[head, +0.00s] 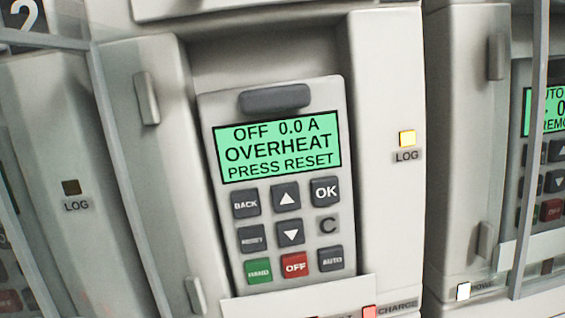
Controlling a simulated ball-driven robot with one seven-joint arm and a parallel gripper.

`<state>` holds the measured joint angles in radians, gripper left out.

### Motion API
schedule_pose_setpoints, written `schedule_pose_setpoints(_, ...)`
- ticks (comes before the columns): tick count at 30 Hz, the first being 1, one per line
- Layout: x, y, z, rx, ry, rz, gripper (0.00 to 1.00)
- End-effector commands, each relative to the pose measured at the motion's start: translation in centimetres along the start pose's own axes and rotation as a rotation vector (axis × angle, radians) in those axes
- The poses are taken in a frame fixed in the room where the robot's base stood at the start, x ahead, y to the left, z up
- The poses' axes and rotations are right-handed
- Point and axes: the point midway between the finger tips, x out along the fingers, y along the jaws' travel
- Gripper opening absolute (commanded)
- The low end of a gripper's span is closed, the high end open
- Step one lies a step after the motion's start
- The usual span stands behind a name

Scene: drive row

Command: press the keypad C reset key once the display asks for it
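Keypad C (285,92) is a grey panel, slightly tilted in the picture, in the middle of the head view. The dark grey reset key (251,239) sits in the left column, below the BACK key (245,204) and above the green HAND key (258,271). Its small label looks like RESET. Nothing covers the keys. My gripper is not in view.
Beside the reset key is a down-arrow key (290,232), with a red OFF key (294,265) below that. A yellow LOG lamp (407,138) glows at right. Another keypad (555,160) is cut off at the right edge. Thin grey frame bars (121,170) cross the left side.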

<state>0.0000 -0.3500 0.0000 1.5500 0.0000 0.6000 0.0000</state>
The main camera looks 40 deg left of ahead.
Motion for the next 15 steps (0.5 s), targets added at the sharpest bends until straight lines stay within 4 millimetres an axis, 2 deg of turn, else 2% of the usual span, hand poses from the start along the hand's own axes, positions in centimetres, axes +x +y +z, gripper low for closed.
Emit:
schedule_pose_setpoints(1,0.00,0.00,0.00,0.000,0.000,0.000,0.28)
schedule_pose_setpoints(3,0.00,0.00,0.00,0.000,0.000,0.000,0.12)
schedule_pose_setpoints(5,0.00,0.00,0.00,0.000,0.000,0.000,0.00)
schedule_pose_setpoints(15,0.00,0.00,0.00,0.000,0.000,0.000,0.00)
